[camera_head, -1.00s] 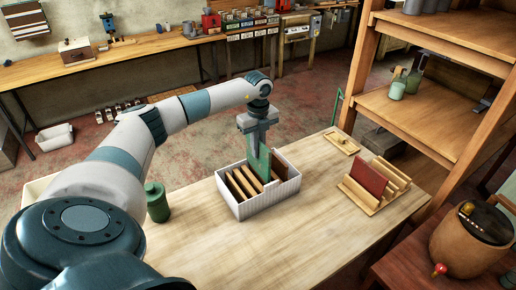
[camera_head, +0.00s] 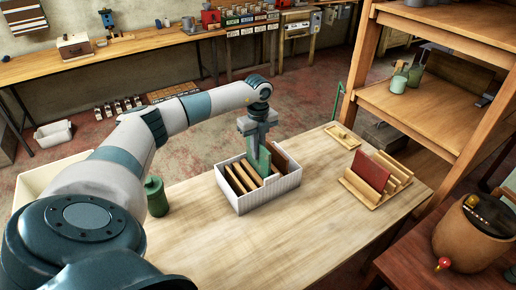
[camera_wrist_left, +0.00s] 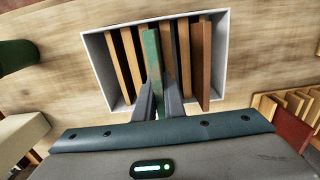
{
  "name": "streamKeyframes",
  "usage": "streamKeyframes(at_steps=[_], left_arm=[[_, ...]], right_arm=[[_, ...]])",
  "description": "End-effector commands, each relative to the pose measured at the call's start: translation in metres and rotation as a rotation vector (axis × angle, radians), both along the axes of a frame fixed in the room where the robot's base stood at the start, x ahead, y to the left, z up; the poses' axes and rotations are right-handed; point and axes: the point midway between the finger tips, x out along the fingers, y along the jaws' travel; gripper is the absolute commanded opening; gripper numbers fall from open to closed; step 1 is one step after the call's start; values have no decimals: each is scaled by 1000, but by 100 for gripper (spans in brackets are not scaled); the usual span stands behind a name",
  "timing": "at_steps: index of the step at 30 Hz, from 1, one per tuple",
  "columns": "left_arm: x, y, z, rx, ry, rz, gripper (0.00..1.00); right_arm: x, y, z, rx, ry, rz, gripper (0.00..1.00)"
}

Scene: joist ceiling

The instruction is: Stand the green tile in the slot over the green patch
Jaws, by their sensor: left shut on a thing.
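The green tile (camera_head: 263,157) stands upright in a white ribbed box (camera_head: 266,199) among several brown tiles or dividers (camera_head: 238,178). My left gripper (camera_head: 258,150) points down over the box, shut on the green tile's upper part. In the left wrist view the tile (camera_wrist_left: 152,55) shows edge-on between the fingers (camera_wrist_left: 157,92). Its lower part is hidden in the box. A slotted wooden rack (camera_head: 357,196) stands apart to the right and holds a dark red tile (camera_head: 371,171). I cannot make out a green patch. My right gripper is not in view.
A green canister (camera_head: 156,198) stands left of the box. A small wooden tray (camera_head: 342,139) lies at the table's back right. A shelf unit (camera_head: 430,110) rises beyond the right edge. The tabletop (camera_head: 310,205) between box and rack is clear.

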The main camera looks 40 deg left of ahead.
Motion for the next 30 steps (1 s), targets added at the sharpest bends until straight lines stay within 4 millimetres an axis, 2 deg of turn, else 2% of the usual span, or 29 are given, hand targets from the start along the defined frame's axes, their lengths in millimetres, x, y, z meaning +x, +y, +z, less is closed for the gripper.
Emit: streamKeyframes(at_steps=[30], left_arm=[[0,0,-42,0,-1,1,0]], right_arm=[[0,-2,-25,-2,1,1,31]])
